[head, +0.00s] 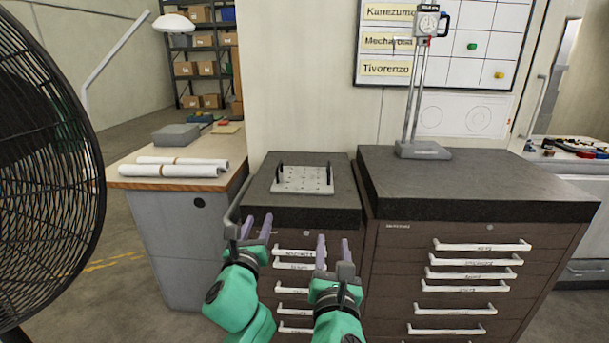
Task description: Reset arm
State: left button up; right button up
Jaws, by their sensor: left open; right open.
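My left gripper (255,228) is open and empty in the head view, in front of the lower drawer cabinet, near its top's front edge. My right gripper (333,250) is open and empty to the right of it, in front of the same cabinet's drawers. Both arms come up from the bottom of the view, green with grey wrists. A light grey mould base plate (302,180) with dark upright pins at its sides lies on the cabinet's dark top (340,207), beyond both grippers. Neither gripper touches it.
A taller drawer cabinet (480,190) stands at right with a height gauge (424,150) on it. A desk (215,183) with rolled papers (180,171) stands at left. A large black fan (45,160) fills the left edge. White drawer handles (293,291) stick out near my grippers.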

jog(key=shift+s+a, duration=0.15)
jog(key=shift+s, duration=0.85)
